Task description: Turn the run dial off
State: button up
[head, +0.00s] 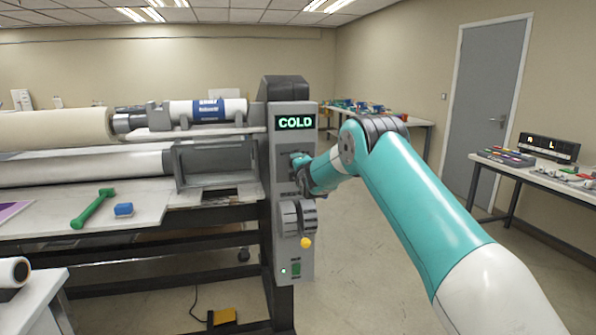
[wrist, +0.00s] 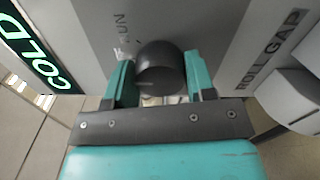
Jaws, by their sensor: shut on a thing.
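The run dial (wrist: 160,68) is a dark round knob on the grey control panel (head: 281,188), with part of the "RUN" lettering showing beside it in the wrist view. My gripper (wrist: 158,78) has its two teal fingers on either side of the knob, shut on it. In the head view my gripper (head: 301,166) reaches the panel just below the green "COLD" display (head: 295,122) and hides most of the dial. The display also shows at the left of the wrist view (wrist: 30,45). The dial's pointer position cannot be made out.
Below the dial is another grey dial (head: 296,217) by the "ROLL GAP" label (wrist: 272,48), with a yellow knob (head: 306,243) under it. The laminator's rollers (head: 80,163) lie left. A green tool (head: 93,208) and blue block (head: 123,209) lie on its table.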

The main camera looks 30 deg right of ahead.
dwell(0.4)
jog(key=o, duration=0.9)
jog(key=shift+o, duration=0.2)
jog(key=b+v, duration=0.5)
jog(key=v, duration=1.2)
jog(key=shift+s, duration=0.2)
jog(key=shift+r, duration=0.1)
